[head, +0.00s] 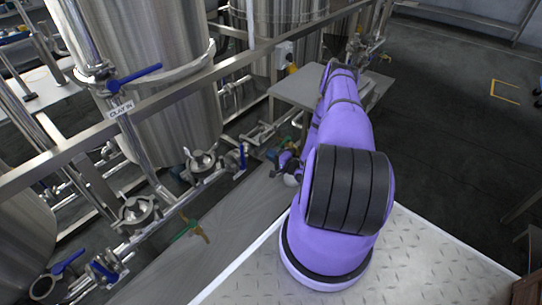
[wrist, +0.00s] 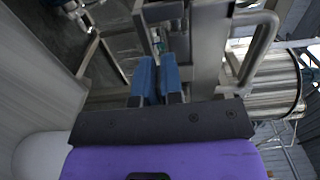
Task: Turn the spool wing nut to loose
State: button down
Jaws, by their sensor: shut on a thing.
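My gripper (head: 287,163) is at the end of my purple arm, low beside the pipework in the head view, and partly hidden by the arm. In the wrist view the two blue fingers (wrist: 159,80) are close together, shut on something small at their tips. This fits the spool wing nut, but the fingers hide nearly all of it, so its angle cannot be told. Metal fittings lie just beyond the fingertips.
A steel tank (head: 145,75) stands on the left, with a blue-handled valve (head: 135,78) on its pipe. Round clamped fittings (head: 203,161) line the low pipework. A grey table (head: 300,85) stands behind my arm. Dark floor (head: 450,130) on the right is mostly clear.

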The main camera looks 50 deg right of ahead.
jog(key=c, duration=1.2)
grip_release()
jog(key=shift+s+d, duration=0.1)
jog(key=shift+d, duration=0.5)
jog(key=shift+o, duration=0.2)
jog(key=shift+a, duration=0.15)
jog(key=shift+a, duration=0.1)
jog(key=s, duration=1)
jog(key=shift+s+d, duration=0.35)
jog(key=shift+d, duration=0.1)
